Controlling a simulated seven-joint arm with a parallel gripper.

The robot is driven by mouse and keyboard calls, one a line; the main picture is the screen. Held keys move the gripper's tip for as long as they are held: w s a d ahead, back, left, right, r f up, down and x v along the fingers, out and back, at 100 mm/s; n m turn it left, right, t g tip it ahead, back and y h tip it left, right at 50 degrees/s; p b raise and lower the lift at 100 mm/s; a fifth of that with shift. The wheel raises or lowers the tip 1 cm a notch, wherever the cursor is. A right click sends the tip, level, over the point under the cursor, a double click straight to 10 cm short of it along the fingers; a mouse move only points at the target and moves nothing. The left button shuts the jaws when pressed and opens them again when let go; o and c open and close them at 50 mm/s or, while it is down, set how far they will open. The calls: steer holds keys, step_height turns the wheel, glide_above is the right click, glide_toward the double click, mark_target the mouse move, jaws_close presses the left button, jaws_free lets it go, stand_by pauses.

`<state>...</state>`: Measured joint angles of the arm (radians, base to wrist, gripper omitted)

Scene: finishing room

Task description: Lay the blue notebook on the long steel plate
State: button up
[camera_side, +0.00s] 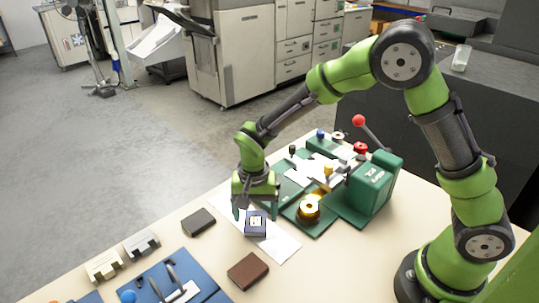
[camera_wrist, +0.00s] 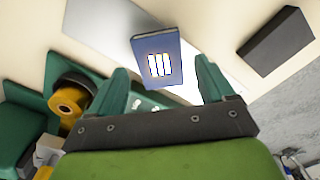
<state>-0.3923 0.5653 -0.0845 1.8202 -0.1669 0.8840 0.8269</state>
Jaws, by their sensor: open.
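The blue notebook (camera_side: 256,223) is small, with a white label on its cover. It appears to lie on a long pale plate (camera_side: 281,247), which I take to be the steel plate, though contact is hard to confirm. In the wrist view the notebook (camera_wrist: 157,60) is in front of the fingers, with the plate (camera_wrist: 108,22) behind it. My gripper (camera_side: 256,207) is open, pointing down above the notebook, its fingers to either side. In the wrist view my gripper (camera_wrist: 163,76) shows its two fingers apart, with the notebook's near end between their tips.
A dark notebook (camera_side: 198,222) lies left of the plate and a brown one (camera_side: 248,270) lies in front. A green machine (camera_side: 369,187) with a brass-coloured roll (camera_side: 309,208) stands close on the right. A blue mat (camera_side: 150,284) with tools is at the front left.

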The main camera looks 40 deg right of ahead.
mark_target(256, 221)
step_height(256, 221, up, 10)
steer(key=s+d+r+n+t+y, duration=0.1)
steer(key=s+d+r+n+t, duration=0.1)
steer(key=s+d+r, duration=0.3)
steer(key=s+d+r+n+t+y, duration=0.1)
steer(key=s+d+r+n+t, duration=0.2)
steer(key=s, duration=0.8)
step_height(256, 221, up, 4)
steer(key=shift+s+d+f+t, duration=0.15)
steer(key=shift+s+d+t, duration=0.1)
steer(key=shift+d+t, duration=0.85)
